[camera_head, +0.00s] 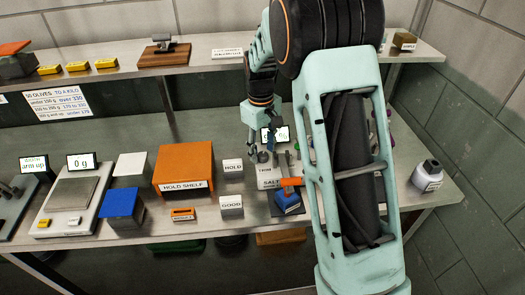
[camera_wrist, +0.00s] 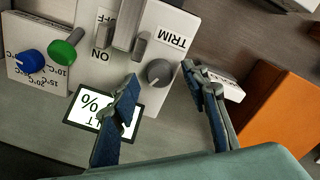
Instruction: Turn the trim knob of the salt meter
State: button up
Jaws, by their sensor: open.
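The salt meter is a white panel (camera_wrist: 120,35) in the wrist view, marked TRIM, ON and OFF, with a lit display (camera_wrist: 88,112) showing a % sign. Its trim knob (camera_wrist: 159,72) is round and grey with a pointer line, beside the TRIM label. My gripper (camera_wrist: 160,76) is open, one fingertip on each side of the knob, with gaps showing; I cannot tell how far above the panel the tips are. In the head view my gripper (camera_head: 259,154) is over the salt meter (camera_head: 268,181), whose right part is partly hidden by my arm.
A box with a blue knob (camera_wrist: 30,62) and a green knob (camera_wrist: 62,53) stands beside the meter. The HOLD block (camera_head: 233,167), GOOD block (camera_head: 231,205) and orange hold shelf (camera_head: 184,165) stand to the left. A blue-and-orange object (camera_head: 288,200) sits in front; a jar (camera_head: 427,176) stands right.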

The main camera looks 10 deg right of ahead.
jog(key=shift+f, duration=0.6)
grip_shut()
jog(key=shift+m, duration=2.7)
jog(key=shift+w, duration=0.1)
grip_release()
jog(key=shift+r, duration=0.1)
